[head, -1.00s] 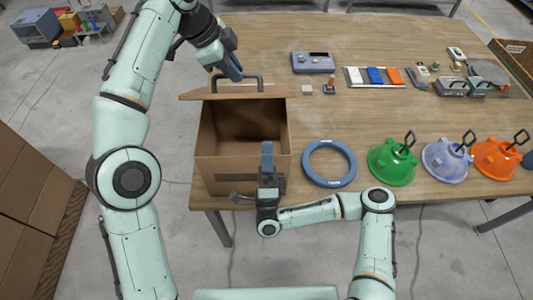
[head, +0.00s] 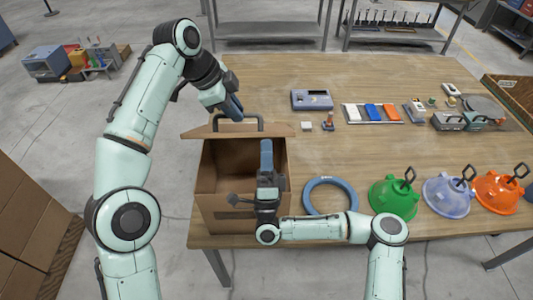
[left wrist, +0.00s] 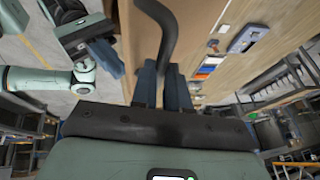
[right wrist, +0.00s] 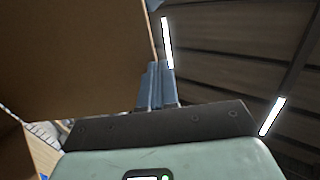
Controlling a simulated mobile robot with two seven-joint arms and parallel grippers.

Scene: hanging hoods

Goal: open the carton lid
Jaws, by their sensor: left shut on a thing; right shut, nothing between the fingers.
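The brown carton (head: 216,213) stands at the table's front left edge with its inside in view. Its lid (head: 215,131) is raised at the back of the opening and shows as a narrow strip. A dark handle (head: 259,119) is on the lid. My left gripper (head: 237,113) is shut on this handle; in the left wrist view the fingers (left wrist: 163,85) close around the curved handle (left wrist: 168,30). My right gripper (head: 266,145) is shut and empty, fingers upward in front of the opening. In the right wrist view, its fingers (right wrist: 158,85) are beside a carton surface (right wrist: 80,60).
A blue ring (head: 331,183) lies right of the carton, close to my right forearm. Green (head: 394,198), lilac (head: 448,196) and orange (head: 499,190) hoods follow along the front edge. A grey-blue box (head: 312,99) and coloured blocks (head: 376,112) lie farther back. The table behind the lid is clear.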

